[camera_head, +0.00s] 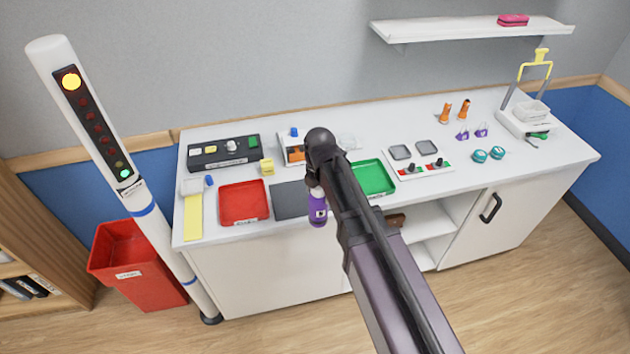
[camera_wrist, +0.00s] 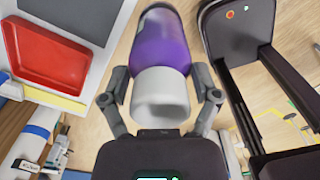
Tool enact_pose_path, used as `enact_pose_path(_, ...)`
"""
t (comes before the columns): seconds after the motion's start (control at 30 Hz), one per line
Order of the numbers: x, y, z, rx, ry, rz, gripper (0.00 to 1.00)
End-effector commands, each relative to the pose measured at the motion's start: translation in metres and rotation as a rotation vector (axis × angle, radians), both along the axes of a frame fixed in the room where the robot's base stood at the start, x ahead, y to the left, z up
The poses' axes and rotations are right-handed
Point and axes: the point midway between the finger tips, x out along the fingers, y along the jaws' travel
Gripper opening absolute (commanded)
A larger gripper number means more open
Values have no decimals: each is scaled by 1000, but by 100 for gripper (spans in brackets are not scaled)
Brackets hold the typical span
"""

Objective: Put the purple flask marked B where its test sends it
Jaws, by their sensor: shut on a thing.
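The purple flask (camera_head: 318,212) hangs in front of the counter's front edge in the head view, with a small pale label too small to read. It also fills the upper middle of the wrist view (camera_wrist: 162,45), with a white end toward the camera. My gripper (camera_wrist: 162,85) is shut on it, one finger on each side. In the head view my arm hides most of the gripper. A red tray (camera_head: 243,203), a dark grey mat (camera_head: 291,200) and a green tray (camera_head: 373,178) lie on the counter behind the flask.
A light pole (camera_head: 90,120) at left shows a yellow light on top and a green one below. A red bin (camera_head: 135,265) stands on the floor. A black box (camera_head: 224,152), a switch panel (camera_head: 420,165), orange bottles (camera_head: 464,109) and a yellow-handled device (camera_head: 527,115) occupy the counter (camera_head: 540,165).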

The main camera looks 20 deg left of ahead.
Motion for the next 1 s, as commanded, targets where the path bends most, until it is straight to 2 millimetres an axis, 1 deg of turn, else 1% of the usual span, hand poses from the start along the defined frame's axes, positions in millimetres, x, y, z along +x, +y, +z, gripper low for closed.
enact_pose_path(0.03,-6,-4,1,0,0,0,18)
enact_pose_path(0.23,-13,-8,2,0,0,0,18)
enact_pose_path(0.87,-14,-8,1,0,0,0,18)
enact_pose_path(1.0,-14,-8,-4,0,0,0,18)
